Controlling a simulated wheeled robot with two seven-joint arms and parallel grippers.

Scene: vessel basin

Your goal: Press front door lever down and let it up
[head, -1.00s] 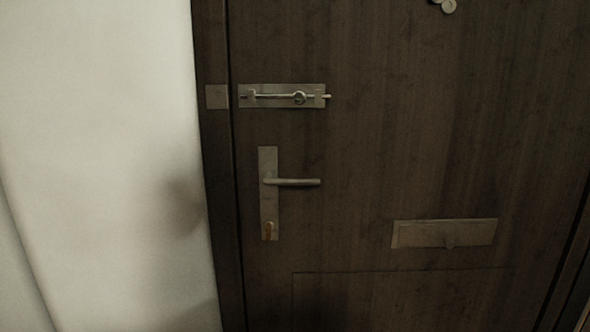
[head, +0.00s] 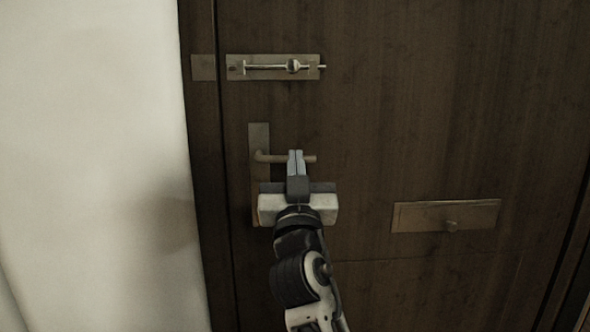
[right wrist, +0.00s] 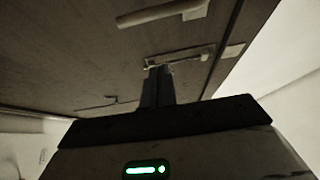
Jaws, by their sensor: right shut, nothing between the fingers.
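The front door lever (head: 309,159) is a thin metal bar on a tall, narrow backplate (head: 259,135) on the dark wooden door. It sits level, pointing right. My right gripper (head: 295,152) comes up from below in the head view, fingers shut and empty. Its fingertips cross in front of the middle of the lever, and its body covers the plate's lower part. In the right wrist view the lever (right wrist: 150,14) shows at the top, apart from the shut fingertips (right wrist: 159,68). No contact is visible. My left gripper is not in view.
A slide bolt (head: 275,67) is fixed above the lever, with its keeper plate (head: 203,67) on the door frame. A letter plate (head: 430,215) with a small knob is lower right. A pale wall (head: 90,150) stands left.

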